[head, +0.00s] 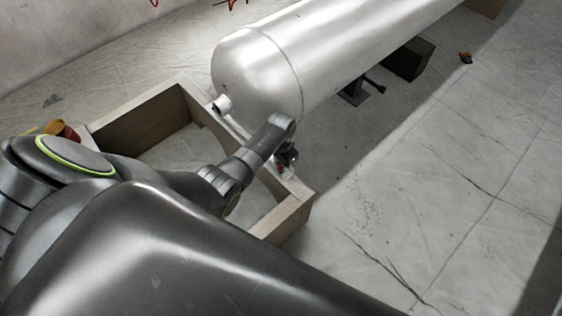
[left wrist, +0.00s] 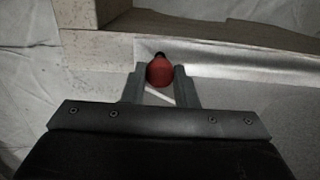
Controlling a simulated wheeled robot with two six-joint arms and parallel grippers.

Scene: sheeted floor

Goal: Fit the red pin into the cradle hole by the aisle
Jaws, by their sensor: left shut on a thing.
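The red pin (left wrist: 160,72) sits between the two fingers of my left gripper (left wrist: 160,84) in the left wrist view, red round head toward me and a dark tip beyond it. The dark tip is close to the edge of a pale wooden beam. In the head view my left gripper (head: 287,158) is low beside the tank's near end, over the wooden cradle (head: 290,215) at its aisle-side corner. The pin is mostly hidden there. I cannot make out the cradle hole in either view, nor whether the tip touches wood. My right gripper is not in view.
A large white tank (head: 340,45) lies along the back, its rounded end over the cradle. A dark block (head: 408,58) and a bracket (head: 355,92) are under it. A small red-orange thing (head: 465,57) lies on the floor. The sheeted aisle floor at right is mostly clear.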

